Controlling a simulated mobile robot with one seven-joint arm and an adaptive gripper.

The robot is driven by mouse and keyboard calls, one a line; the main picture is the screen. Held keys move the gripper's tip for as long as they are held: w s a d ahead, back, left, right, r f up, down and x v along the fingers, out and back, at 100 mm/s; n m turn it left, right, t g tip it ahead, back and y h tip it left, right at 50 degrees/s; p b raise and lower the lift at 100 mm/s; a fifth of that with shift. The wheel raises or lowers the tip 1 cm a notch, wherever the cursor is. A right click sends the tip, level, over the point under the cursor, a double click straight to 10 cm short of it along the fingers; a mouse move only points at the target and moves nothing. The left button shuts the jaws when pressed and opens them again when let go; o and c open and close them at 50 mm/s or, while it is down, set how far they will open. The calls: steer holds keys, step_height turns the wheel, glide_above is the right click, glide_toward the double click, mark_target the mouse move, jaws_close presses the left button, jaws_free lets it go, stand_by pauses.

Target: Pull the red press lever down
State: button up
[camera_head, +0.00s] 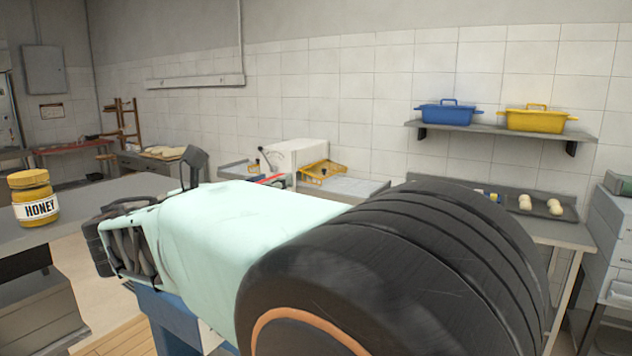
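A small red piece (271,179), possibly the red press lever, shows just above my mint-green arm, in front of a white machine (297,153). My arm hides its lower part, so I cannot tell its full shape or angle. A thin dark handle with a black knob (262,150) stands at the machine's left side. My arm fills the middle foreground. A dark upright part (194,164) beyond the arm's far end may belong to my gripper. Its fingertips are not clearly visible, and I see no contact with the red piece.
A honey jar (34,198) stands on the grey counter (75,205) at left. Blue (450,114) and yellow (537,120) pots sit on a wall shelf (500,130). A dark tray (568,212) with dough pieces lies at right.

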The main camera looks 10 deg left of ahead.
steer(key=shift+c, duration=0.6)
jaws_close()
steer(key=shift+f, duration=0.15)
